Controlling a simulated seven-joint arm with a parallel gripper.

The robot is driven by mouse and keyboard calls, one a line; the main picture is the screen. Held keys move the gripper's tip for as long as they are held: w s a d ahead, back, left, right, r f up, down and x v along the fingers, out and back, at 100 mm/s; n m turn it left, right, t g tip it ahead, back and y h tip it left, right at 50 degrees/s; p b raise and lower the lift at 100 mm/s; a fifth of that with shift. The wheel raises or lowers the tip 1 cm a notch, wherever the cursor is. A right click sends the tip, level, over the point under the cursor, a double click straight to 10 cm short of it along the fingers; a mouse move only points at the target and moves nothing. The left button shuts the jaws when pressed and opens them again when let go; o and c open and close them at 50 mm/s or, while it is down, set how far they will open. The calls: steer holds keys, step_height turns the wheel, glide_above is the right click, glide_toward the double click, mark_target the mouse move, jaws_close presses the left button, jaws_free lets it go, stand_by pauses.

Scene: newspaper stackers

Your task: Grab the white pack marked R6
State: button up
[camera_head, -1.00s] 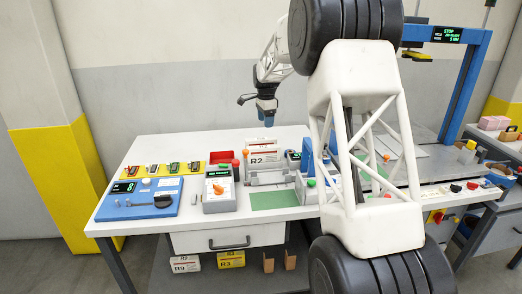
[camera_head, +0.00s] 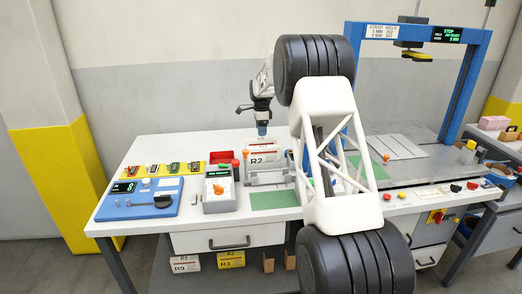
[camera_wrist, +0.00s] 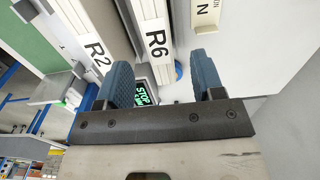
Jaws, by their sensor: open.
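The white pack marked R6 (camera_wrist: 156,42) shows in the wrist view, lined up with the gap between the two blue fingers of my gripper (camera_wrist: 162,72). My gripper is open, with one finger on each side of the pack's line; I cannot tell how far the fingers reach along it. The white pack marked R2 (camera_wrist: 92,46) stands beside it, to the left. In the head view my gripper (camera_head: 262,130) is just above and behind the R2 pack (camera_head: 262,152). The R6 label is not readable there.
A white piece marked N (camera_wrist: 203,14) is right of R6 in the wrist view. A lit green display (camera_wrist: 146,96) shows below the pack. In the head view, a red tray (camera_head: 221,157) and a grey control box (camera_head: 219,190) stand left of R2.

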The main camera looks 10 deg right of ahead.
mark_target(261, 139)
steer(key=shift+f, duration=1.25)
steer(key=shift+f, duration=0.1)
steer(key=shift+s+f, duration=0.15)
steer(key=shift+f, duration=2.35)
steer(key=shift+c, duration=0.3)
jaws_close()
